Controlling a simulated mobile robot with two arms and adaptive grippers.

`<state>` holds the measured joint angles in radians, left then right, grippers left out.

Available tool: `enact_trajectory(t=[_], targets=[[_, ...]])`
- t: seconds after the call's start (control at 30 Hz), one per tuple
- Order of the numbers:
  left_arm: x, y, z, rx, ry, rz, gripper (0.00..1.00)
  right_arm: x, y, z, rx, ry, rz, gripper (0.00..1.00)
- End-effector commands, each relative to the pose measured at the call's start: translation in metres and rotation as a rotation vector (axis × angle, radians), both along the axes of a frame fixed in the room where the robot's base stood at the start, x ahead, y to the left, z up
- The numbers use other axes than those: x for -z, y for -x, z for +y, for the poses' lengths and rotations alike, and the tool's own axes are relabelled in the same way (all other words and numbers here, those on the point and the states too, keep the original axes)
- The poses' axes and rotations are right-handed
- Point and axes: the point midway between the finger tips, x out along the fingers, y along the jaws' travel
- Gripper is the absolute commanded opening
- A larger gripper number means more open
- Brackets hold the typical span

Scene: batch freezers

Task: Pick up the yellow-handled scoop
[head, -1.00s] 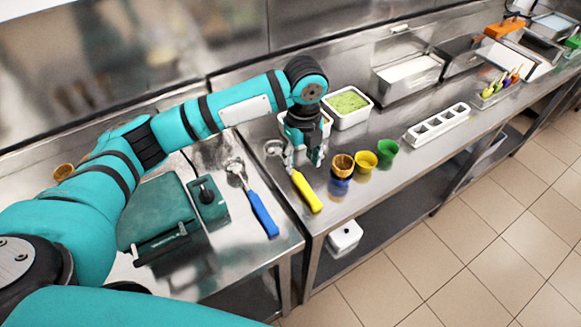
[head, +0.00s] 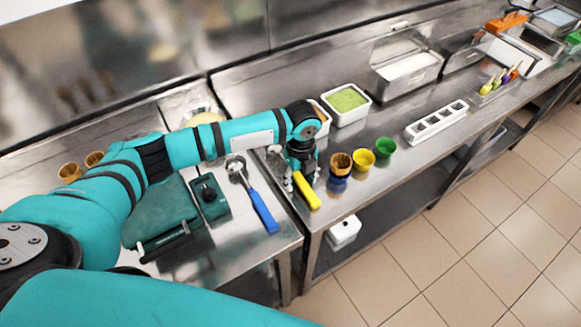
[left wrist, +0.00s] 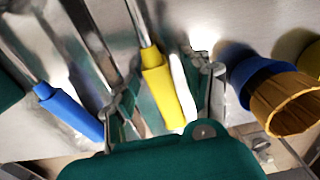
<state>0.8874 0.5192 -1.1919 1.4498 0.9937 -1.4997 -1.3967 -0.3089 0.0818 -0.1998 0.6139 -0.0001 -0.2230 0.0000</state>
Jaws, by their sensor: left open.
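The yellow-handled scoop (head: 306,191) lies on the steel counter near its front edge, handle toward the edge. Its bowl is mostly hidden behind my arm in the head view. My left gripper (head: 302,176) is low over the scoop, with its fingers on either side of the handle. In the left wrist view, the yellow handle (left wrist: 163,88) shows between the two open fingers of my left gripper (left wrist: 165,100). I see no closed grip on it. My right gripper is not in view.
A blue-handled scoop (head: 263,210) lies left of the counter gap. Brown (head: 340,163), yellow (head: 361,159) and green (head: 385,148) cups stand to the right, a blue cup (head: 337,184) beside the brown one. A green-filled tub (head: 346,102) stands behind.

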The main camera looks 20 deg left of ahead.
Motion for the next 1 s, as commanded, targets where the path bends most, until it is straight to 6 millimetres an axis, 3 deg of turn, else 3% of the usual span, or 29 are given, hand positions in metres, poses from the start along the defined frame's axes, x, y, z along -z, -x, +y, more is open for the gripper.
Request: enact_trajectory(t=[0.07, 0.4, 0.77, 1.0], targets=[[0.000, 0.000, 0.000, 0.000, 0.000, 0.000, 0.43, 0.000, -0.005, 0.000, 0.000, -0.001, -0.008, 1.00], [0.000, 0.000, 0.000, 0.000, 0.000, 0.000, 0.00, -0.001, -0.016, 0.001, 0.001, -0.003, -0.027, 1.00], [-0.002, 0.000, 0.000, 0.000, -0.001, -0.001, 0.00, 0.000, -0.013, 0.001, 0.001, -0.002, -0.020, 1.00], [-0.019, -0.001, 0.000, 0.000, 0.001, -0.004, 0.00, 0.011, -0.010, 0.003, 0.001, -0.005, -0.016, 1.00]])
